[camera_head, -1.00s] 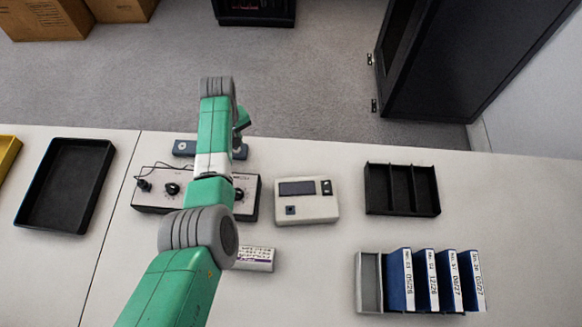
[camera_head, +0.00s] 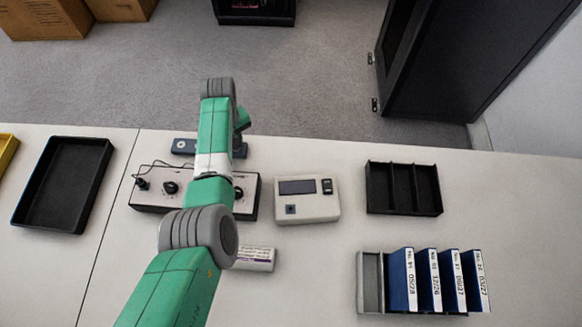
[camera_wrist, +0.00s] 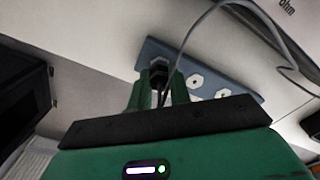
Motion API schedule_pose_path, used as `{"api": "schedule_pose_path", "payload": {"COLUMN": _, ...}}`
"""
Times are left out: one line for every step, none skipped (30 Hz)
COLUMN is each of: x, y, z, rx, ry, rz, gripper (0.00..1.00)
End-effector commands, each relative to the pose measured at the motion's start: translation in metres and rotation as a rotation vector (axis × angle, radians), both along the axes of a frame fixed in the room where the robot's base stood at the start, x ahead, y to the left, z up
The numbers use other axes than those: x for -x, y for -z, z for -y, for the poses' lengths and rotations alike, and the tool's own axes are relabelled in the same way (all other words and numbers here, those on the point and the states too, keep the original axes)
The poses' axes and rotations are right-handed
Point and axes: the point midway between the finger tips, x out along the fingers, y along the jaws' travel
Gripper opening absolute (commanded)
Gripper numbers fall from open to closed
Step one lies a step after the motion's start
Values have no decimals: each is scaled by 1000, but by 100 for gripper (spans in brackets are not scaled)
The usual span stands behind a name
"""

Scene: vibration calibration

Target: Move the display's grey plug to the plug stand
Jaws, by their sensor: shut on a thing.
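The plug stand (camera_head: 183,146) is a blue-grey bar at the back of the table, partly hidden behind my arm. In the wrist view the stand (camera_wrist: 210,78) shows white sockets. My gripper (camera_wrist: 158,82) is shut on a dark-looking plug (camera_wrist: 158,70) at one end of the stand. A grey cable runs up from the plug. I cannot tell whether the plug is seated in the stand or just over it. The display (camera_head: 305,198) is a pale box with a dark screen, right of my arm. In the head view my gripper is hidden by the arm.
A control box (camera_head: 152,195) with knobs and a black plug lies under my arm. A white label block (camera_head: 256,259) lies nearer. A black divided tray (camera_head: 403,188), a rack of blue binders (camera_head: 372,282) and a black tray (camera_head: 62,185) stand clear of the arm.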

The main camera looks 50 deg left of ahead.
Motion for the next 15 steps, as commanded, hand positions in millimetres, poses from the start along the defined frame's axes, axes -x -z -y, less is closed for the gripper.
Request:
{"api": "schedule_pose_path", "payload": {"x": 0, "y": 0, "z": 0, "rx": 0, "ry": 0, "rz": 0, "gripper": 0}}
{"api": "schedule_pose_path", "payload": {"x": 0, "y": 0, "z": 0, "rx": 0, "ry": 0, "rz": 0, "gripper": 0}}
{"api": "schedule_pose_path", "payload": {"x": 0, "y": 0, "z": 0, "rx": 0, "ry": 0, "rz": 0, "gripper": 0}}
{"api": "schedule_pose_path", "payload": {"x": 0, "y": 0, "z": 0, "rx": 0, "ry": 0, "rz": 0, "gripper": 0}}
{"api": "schedule_pose_path", "payload": {"x": 0, "y": 0, "z": 0, "rx": 0, "ry": 0, "rz": 0, "gripper": 0}}
{"api": "schedule_pose_path", "payload": {"x": 0, "y": 1, "z": 0, "rx": 0, "ry": 0, "rz": 0, "gripper": 0}}
{"api": "schedule_pose_path", "payload": {"x": 0, "y": 1, "z": 0, "rx": 0, "ry": 0, "rz": 0, "gripper": 0}}
{"api": "schedule_pose_path", "payload": {"x": 0, "y": 2, "z": 0, "rx": 0, "ry": 0, "rz": 0, "gripper": 0}}
{"api": "schedule_pose_path", "payload": {"x": 0, "y": 2, "z": 0, "rx": 0, "ry": 0, "rz": 0, "gripper": 0}}
{"api": "schedule_pose_path", "payload": {"x": 0, "y": 3, "z": 0, "rx": 0, "ry": 0, "rz": 0, "gripper": 0}}
{"api": "schedule_pose_path", "payload": {"x": 0, "y": 3, "z": 0, "rx": 0, "ry": 0, "rz": 0, "gripper": 0}}
{"api": "schedule_pose_path", "payload": {"x": 0, "y": 3, "z": 0, "rx": 0, "ry": 0, "rz": 0, "gripper": 0}}
{"api": "schedule_pose_path", "payload": {"x": 0, "y": 3, "z": 0, "rx": 0, "ry": 0, "rz": 0, "gripper": 0}}
{"api": "schedule_pose_path", "payload": {"x": 0, "y": 3, "z": 0, "rx": 0, "ry": 0, "rz": 0, "gripper": 0}}
{"api": "schedule_pose_path", "payload": {"x": 0, "y": 3, "z": 0, "rx": 0, "ry": 0, "rz": 0, "gripper": 0}}
